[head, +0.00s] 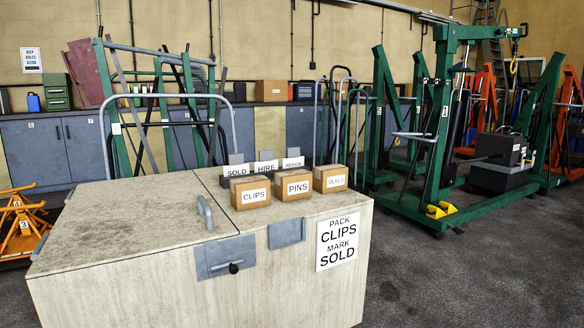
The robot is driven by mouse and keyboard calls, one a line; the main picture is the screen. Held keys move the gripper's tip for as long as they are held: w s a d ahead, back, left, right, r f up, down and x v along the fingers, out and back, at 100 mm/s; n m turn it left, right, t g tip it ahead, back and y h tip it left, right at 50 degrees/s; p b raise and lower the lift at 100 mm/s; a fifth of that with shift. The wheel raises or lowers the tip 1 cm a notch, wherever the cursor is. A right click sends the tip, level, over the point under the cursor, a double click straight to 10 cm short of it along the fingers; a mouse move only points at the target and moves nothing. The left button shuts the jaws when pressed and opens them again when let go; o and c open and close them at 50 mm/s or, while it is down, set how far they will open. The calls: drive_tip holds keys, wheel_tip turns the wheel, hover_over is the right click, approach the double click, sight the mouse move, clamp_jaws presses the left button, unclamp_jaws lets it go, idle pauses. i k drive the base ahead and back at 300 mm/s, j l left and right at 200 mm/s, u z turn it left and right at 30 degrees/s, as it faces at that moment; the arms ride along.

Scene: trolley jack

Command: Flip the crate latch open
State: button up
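The crate (120,285) is a large pale box in the foreground of the head view. Its top has a seam, with a lid panel (130,215) to the left carrying a grey bar handle (205,212). The latch (226,257) is a grey plate on the upper front face, below the lid edge, with a short bolt ending in a dark knob (234,268). The knob sits near the plate's lower middle. A second plain grey plate (287,233) is to its right. The lid lies flat. My gripper is not in view.
Boxes marked CLIPS (251,193), PINS (293,186) and SEALS (331,179) stand on the crate's right top, before SOLD, HIRE and a third card. A PACK CLIPS MARK SOLD sign (337,240) is on the front.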

sight(234, 269)
drive_tip(key=i+j+u, duration=0.15)
drive_tip(key=j, duration=0.25)
drive_tip(key=i+j+u, duration=0.1)
drive_tip(key=i+j, duration=0.2)
drive_tip(key=i+j+u, duration=0.15)
drive_tip(key=j, duration=0.3)
drive_tip(key=i, duration=0.05)
